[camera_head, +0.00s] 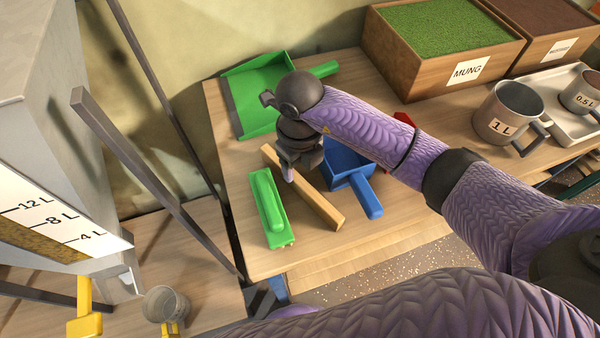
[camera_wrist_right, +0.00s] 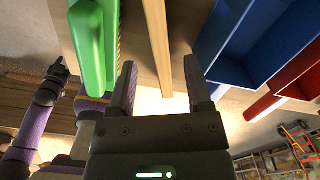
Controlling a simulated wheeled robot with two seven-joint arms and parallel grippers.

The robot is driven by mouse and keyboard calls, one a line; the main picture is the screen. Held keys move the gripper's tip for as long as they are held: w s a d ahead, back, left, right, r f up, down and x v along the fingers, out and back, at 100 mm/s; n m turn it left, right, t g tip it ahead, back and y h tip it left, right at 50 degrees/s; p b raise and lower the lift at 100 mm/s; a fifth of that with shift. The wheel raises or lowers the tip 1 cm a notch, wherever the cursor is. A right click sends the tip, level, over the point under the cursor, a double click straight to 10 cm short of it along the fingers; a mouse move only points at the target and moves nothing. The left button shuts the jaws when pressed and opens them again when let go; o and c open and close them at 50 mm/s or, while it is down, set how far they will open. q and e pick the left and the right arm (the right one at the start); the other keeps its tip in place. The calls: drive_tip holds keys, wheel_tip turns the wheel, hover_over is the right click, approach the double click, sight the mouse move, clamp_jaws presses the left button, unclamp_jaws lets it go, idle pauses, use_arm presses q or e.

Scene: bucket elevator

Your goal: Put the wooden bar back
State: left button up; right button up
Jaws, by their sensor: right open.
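The wooden bar (camera_head: 322,203) is a long, light-brown piece lying on the wooden table, between a green brush and a blue scoop. My right gripper (camera_head: 289,174) is above the bar, pointing down. In the right wrist view the right gripper (camera_wrist_right: 160,80) is open, and the bar (camera_wrist_right: 158,35) shows between its two fingers. I see no contact, and the height gap is hard to judge. In that view a dark hand on a purple arm, likely my left gripper (camera_wrist_right: 57,72), shows small at the left; its jaws are unclear.
The green brush (camera_head: 268,205) lies close left of the bar, and the blue scoop (camera_head: 366,195) close right. A green dustpan (camera_head: 250,95) is behind. The MUNG box (camera_head: 440,60) and 1 L cup (camera_head: 507,118) stand right. A grey machine (camera_head: 40,110) stands left.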

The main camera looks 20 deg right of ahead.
sight(300, 180)
wheel_tip(300, 180, up, 5)
drive_tip(key=shift+f+p, duration=0.1)
drive_tip(key=shift+p, duration=0.25)
